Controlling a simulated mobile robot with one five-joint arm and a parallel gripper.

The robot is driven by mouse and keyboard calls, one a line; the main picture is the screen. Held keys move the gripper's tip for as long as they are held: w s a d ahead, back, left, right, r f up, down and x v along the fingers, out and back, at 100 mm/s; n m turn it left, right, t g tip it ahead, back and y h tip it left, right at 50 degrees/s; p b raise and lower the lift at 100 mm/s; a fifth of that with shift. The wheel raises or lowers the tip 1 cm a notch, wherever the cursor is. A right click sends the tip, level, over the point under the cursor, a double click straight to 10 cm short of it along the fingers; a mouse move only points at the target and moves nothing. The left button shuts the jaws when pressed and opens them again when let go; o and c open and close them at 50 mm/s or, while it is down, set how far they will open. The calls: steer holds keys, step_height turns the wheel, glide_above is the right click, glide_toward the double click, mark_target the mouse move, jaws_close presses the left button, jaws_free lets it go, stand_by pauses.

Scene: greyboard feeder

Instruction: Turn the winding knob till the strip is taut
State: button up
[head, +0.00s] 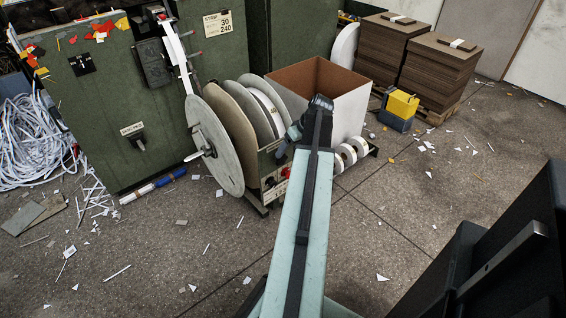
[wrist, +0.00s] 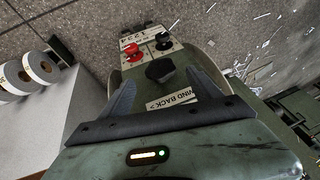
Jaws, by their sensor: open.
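The winding knob is a black lobed knob (wrist: 160,70) on the green feeder housing, above a white "WIND BACK >" label (wrist: 183,99) in the wrist view. My gripper (wrist: 161,76) is open, with one grey finger on each side of the knob; I cannot tell whether either touches it. In the head view my gripper (head: 291,136) is at the feeder's upper front, and the arm hides the knob. A white strip (head: 178,48) runs from the cabinet top down towards the large grey reel (head: 212,145). Its tension is unclear.
A red knob (wrist: 135,52) and another black knob (wrist: 163,41) sit beyond the winding knob on a numbered plate. A large open carton (head: 346,105) and white rolls (head: 346,157) stand right of the feeder. Scraps litter the otherwise open floor.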

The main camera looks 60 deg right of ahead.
mark_target(284, 158)
steer(key=b+x, duration=0.5)
steer(key=x, duration=0.2)
steer(key=shift+s, duration=0.1)
steer(key=shift+r, duration=0.1)
steer(key=c, duration=1.4)
steer(key=shift+o, duration=0.2)
steer(key=shift+d+y+b, duration=0.25)
steer(key=shift+y+b, duration=0.25)
steer(key=shift+a, duration=0.15)
steer(key=o, duration=1.4)
steer(key=shift+c, duration=0.2)
